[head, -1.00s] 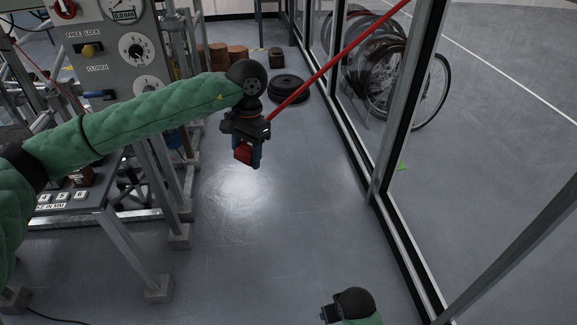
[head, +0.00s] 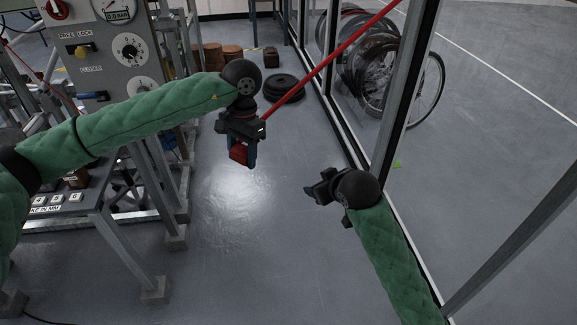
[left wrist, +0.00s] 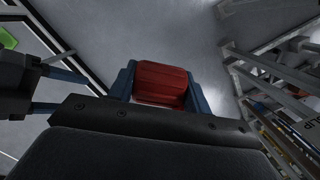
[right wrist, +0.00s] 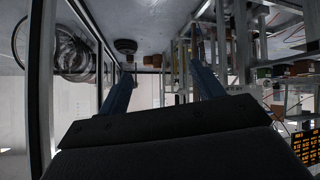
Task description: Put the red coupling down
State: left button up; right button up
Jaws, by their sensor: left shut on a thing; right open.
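The red coupling (head: 238,152) is between the fingers of my left gripper (head: 243,155), held up in the air over the open floor. In the left wrist view the red coupling (left wrist: 160,83) fills the gap between the blue fingers, which are shut on it. My right gripper (head: 314,190) is to the right of the left one and lower in the head view, apart from the coupling. In the right wrist view the right gripper (right wrist: 163,80) has its fingers wide apart with nothing between them.
A grey control panel (head: 108,45) and a metal frame with a keyed bench (head: 75,200) stand at left. Black discs (head: 284,88) lie at the back. The middle floor is clear.

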jog(key=s+a+r+n+y, duration=0.65)
jog(key=a+r, duration=0.35)
jog(key=r, duration=0.4)
jog(key=x, duration=1.1)
jog(key=shift+s+a+f, duration=0.2)
jog(key=shift+a+f, duration=0.2)
jog(key=shift+m, duration=0.25)
jog(key=shift+c, duration=0.5)
jog(key=shift+s+g+y, duration=0.1)
jog(key=shift+g+y, duration=0.15)
jog(key=shift+g, duration=0.05)
jog(key=c, duration=1)
pick_arm(q)
jog(key=o, duration=1)
pick_arm(e)
jog(key=shift+c, duration=0.4)
